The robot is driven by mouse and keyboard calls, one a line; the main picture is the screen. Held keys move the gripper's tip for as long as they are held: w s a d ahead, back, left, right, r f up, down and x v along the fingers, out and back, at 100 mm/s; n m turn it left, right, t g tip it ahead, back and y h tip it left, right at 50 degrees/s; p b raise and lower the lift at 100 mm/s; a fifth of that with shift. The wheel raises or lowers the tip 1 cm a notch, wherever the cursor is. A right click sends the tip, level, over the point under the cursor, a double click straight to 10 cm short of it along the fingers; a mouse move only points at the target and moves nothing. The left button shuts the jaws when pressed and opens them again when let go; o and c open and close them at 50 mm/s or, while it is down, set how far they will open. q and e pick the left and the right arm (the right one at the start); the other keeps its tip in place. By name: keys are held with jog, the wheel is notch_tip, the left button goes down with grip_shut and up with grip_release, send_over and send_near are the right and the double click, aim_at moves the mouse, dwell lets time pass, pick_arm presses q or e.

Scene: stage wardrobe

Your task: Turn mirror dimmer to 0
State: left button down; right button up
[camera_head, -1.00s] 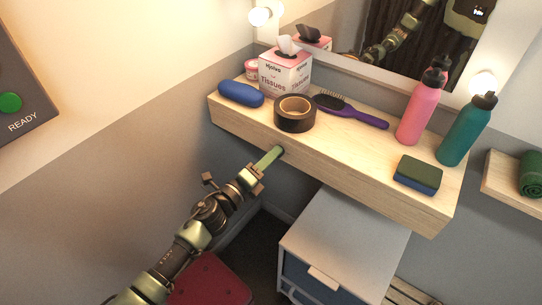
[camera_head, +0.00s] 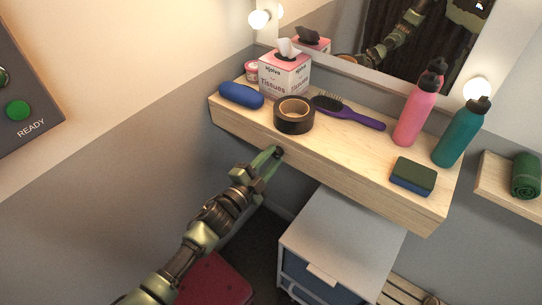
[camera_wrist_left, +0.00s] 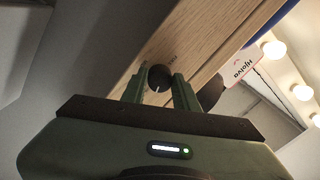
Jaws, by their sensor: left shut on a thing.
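The mirror dimmer is a small round black knob (camera_wrist_left: 159,77) on the front face of the wooden shelf; a short white line shows on it in the left wrist view. My left gripper (camera_head: 277,152) is shut on the knob, one finger on each side. Its two green fingers also show in the left wrist view (camera_wrist_left: 159,88). In the head view the fingers mostly hide the knob. My right gripper is not in view.
The shelf (camera_head: 345,160) holds a tissue box (camera_head: 285,75), black tape (camera_head: 294,116), a blue case (camera_head: 241,96), a purple hairbrush (camera_head: 350,113), two bottles (camera_head: 414,115) and a sponge (camera_head: 413,176). A white cabinet (camera_head: 345,235) stands below. A red seat (camera_head: 215,280) is beside my left arm.

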pick_arm(q)
jog(key=n+p, duration=0.1)
jog(key=n, duration=0.2)
jog(key=shift+n, duration=0.4)
jog(key=n+p, duration=0.1)
jog(key=n, duration=0.2)
jog(key=shift+n, duration=0.4)
jog(key=n+p, duration=0.1)
jog(key=n, duration=0.2)
jog(key=shift+s+f+n+y, duration=0.1)
jog(key=shift+n+y, duration=0.2)
jog(key=shift+d+n, duration=0.1)
jog(key=shift+n, duration=1.5)
jog(key=c, duration=1.1)
grip_release()
jog(key=v, duration=0.8)
